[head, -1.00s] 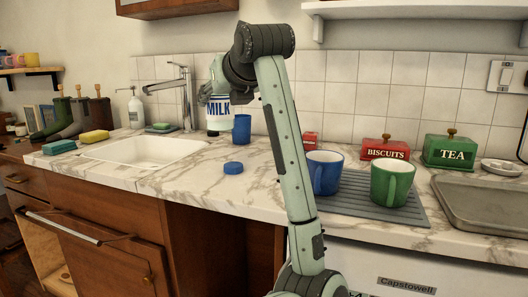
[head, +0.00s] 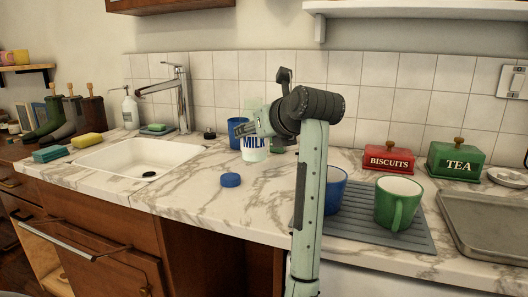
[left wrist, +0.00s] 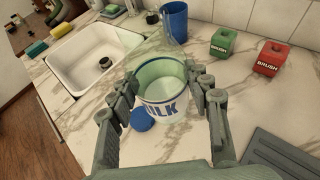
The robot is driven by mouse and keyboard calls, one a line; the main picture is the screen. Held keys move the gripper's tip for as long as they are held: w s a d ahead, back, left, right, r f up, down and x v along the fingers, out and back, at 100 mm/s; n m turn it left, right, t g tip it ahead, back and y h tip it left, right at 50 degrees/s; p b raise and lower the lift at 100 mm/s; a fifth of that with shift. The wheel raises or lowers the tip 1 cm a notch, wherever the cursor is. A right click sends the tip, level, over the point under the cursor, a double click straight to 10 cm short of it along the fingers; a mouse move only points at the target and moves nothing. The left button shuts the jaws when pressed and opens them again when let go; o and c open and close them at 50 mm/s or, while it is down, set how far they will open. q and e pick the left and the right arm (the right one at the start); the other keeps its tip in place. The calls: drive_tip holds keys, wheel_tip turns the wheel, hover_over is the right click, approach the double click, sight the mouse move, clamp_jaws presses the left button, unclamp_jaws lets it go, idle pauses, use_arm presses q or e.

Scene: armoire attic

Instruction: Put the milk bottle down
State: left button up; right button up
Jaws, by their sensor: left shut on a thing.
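The milk bottle (head: 254,152) is see-through, with a white band lettered MILK in blue. In the head view it is just right of and in front of a blue cup (head: 234,132). My left gripper (left wrist: 167,84) is shut on the bottle, with one finger on each side of it in the left wrist view (left wrist: 160,108). Whether its base touches the marble counter (head: 190,195) cannot be told. A round blue lid (head: 231,180) lies on the counter in front of it. My right gripper is not in view.
The sink (head: 130,157) lies left, with a tap (head: 182,95) behind. A blue mug (head: 335,192) and a green mug (head: 398,203) stand on a grey mat (head: 380,230) at right. Counter left of the lid is clear.

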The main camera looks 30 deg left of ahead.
sight(266, 152)
use_arm(q)
drive_tip(key=shift+w+d+f, duration=0.2)
drive_tip(key=shift+w+f, duration=0.1)
drive_tip(key=shift+w, duration=0.15)
drive_tip(key=shift+w+d+f, duration=0.2)
drive_tip(key=shift+w+f, duration=0.05)
drive_tip(key=shift+w, duration=0.15)
drive_tip(key=shift+w+f, duration=0.1)
drive_tip(key=shift+f, duration=1.95)
drive_tip(key=shift+f, duration=0.15)
drive_tip(key=o, duration=1.4)
drive_tip(key=shift+c, duration=0.2)
